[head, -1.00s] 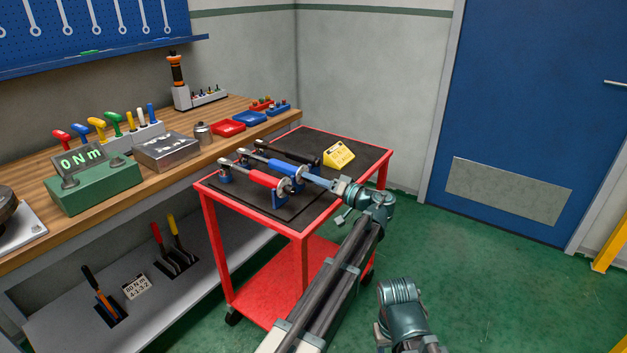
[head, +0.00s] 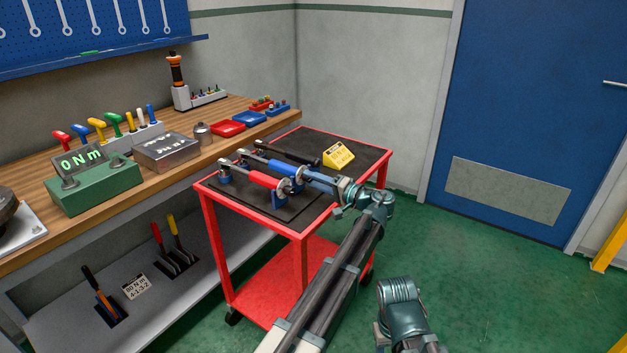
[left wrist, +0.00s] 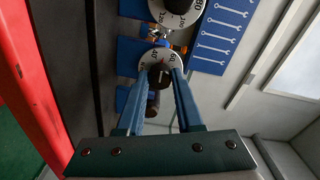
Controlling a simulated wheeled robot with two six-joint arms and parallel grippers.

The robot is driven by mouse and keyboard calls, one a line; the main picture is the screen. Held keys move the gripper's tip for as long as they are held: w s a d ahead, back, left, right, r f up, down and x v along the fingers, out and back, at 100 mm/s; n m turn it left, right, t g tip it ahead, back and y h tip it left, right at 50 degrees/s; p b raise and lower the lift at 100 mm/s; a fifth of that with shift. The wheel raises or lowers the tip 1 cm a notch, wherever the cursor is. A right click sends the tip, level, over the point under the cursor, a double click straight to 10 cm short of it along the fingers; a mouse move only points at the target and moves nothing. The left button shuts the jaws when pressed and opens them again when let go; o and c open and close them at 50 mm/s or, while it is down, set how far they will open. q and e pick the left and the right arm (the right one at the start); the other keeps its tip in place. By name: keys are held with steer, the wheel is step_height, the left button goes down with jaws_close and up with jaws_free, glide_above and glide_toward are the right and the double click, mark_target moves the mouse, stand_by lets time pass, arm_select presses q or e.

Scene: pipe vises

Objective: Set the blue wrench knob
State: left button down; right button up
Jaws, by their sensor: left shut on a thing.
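The blue torque wrench (head: 275,164) lies in a stand on the red cart, between the red and black wrenches. Its handle end points toward my left arm. My left gripper (head: 312,178) reaches in from the front right and meets that end. In the left wrist view, the two blue-grey fingers (left wrist: 157,78) close on the dark knob (left wrist: 159,77) at the centre of a white numbered dial (left wrist: 145,62). A small red mark shows near the dial. The exact setting is too small to read. My right gripper is out of view.
The red wrench (head: 262,179) lies close in front and the black wrench (head: 290,152) behind. The workbench (head: 205,160) with a green torque tester (head: 93,186) is left.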

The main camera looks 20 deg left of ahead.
arm_select(q)
steer(key=m, duration=0.5)
steer(key=shift+m, duration=0.4)
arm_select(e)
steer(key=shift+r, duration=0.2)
arm_select(q)
steer(key=shift+d, duration=0.1)
steer(key=c, duration=0.5)
jaws_free()
steer(key=shift+c, duration=0.2)
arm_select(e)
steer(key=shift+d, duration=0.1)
